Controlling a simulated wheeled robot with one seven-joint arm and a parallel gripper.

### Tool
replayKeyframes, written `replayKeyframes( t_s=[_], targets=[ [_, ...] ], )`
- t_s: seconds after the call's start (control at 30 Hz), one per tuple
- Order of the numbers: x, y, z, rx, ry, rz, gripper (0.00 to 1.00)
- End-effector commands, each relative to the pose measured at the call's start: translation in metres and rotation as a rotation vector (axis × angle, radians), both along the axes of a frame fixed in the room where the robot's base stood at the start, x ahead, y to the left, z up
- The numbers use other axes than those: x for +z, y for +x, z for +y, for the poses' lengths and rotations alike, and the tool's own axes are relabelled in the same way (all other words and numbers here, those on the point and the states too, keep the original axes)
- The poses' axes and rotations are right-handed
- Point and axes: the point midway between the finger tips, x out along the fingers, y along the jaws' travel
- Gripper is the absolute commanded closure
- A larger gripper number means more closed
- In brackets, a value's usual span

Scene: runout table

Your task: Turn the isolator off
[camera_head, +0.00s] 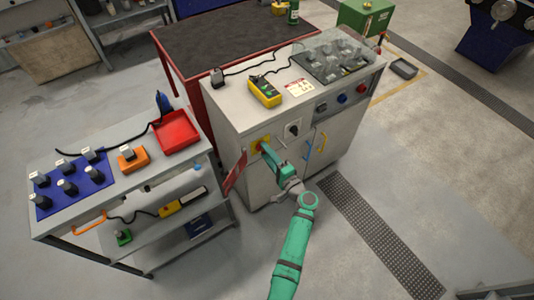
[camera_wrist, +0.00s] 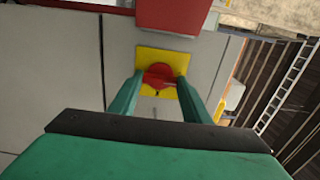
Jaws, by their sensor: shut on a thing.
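The isolator is a red rotary handle (camera_wrist: 160,74) on a square yellow plate (camera_wrist: 150,56), set in the grey cabinet's front. My gripper (camera_wrist: 158,84) is shut on the red handle, one green finger on each side. In the head view my gripper (camera_head: 266,149) reaches the plate from the front. The handle is hidden there, and I cannot tell its exact angle.
A red tag or panel (camera_head: 235,172) is left of the isolator. A trolley (camera_head: 120,190) with a red tray (camera_head: 176,132) stands left.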

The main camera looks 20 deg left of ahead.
Motion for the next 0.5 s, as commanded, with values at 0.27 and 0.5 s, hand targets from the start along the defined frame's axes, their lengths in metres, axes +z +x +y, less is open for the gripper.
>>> replayKeyframes(
  t_s=[0.27, 0.5],
  targets=[
    [-0.0023, -0.0016, -0.0006, 0.001, 0.001, 0.004, 0.79],
    [-0.0013, -0.0009, -0.0003, 0.0, 0.001, 0.003, 0.38]
  ],
)
